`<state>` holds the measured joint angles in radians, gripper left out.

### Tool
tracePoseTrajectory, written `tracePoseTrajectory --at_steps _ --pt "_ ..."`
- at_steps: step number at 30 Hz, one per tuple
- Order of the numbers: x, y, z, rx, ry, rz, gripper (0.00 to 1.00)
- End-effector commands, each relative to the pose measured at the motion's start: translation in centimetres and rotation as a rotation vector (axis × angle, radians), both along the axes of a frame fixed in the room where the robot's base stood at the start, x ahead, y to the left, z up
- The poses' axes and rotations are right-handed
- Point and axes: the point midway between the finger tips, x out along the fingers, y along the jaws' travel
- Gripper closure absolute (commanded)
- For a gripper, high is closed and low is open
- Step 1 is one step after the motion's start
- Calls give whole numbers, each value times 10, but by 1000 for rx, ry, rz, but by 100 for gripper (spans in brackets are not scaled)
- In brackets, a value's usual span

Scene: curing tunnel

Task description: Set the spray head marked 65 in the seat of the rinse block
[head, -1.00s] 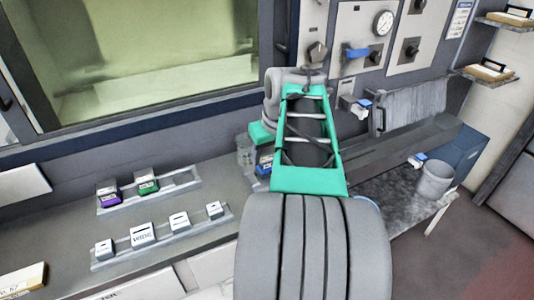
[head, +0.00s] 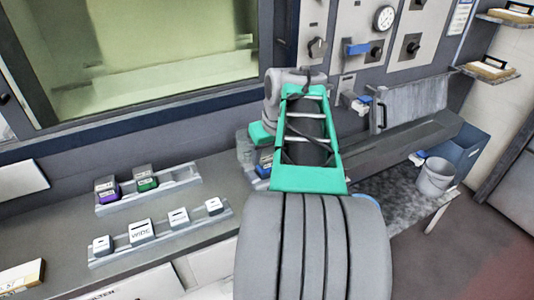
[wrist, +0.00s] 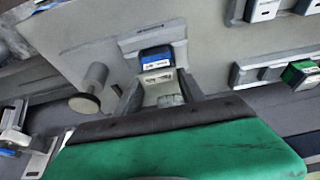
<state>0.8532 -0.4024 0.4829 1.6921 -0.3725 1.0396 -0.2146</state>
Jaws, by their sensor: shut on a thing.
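My gripper (wrist: 159,82) shows in the wrist view with a finger on each side of a blue-and-white spray head (wrist: 156,62), and it is shut on it. Its mark is too small to read. The spray head is at a small pale holder (wrist: 150,36) on the bench; I cannot tell whether it still touches it. In the head view my arm hides most of the gripper, and part of the blue spray head (head: 264,163) shows left of the arm. I cannot make out the rinse block for sure.
Two racks stand on the bench at left: the back rack (head: 185,178) holds a purple and a green block, the front rack (head: 215,223) several white ones. A valve panel (head: 390,20) is on the wall. A grey bucket (head: 436,178) stands at right.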

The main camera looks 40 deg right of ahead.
Motion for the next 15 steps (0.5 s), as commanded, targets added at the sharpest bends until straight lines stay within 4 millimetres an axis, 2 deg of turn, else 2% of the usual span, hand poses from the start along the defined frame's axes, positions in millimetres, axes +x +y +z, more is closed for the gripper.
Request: tracePoseTrajectory --at_steps 15 --pt "0 0 -7 -2 -2 1 100"
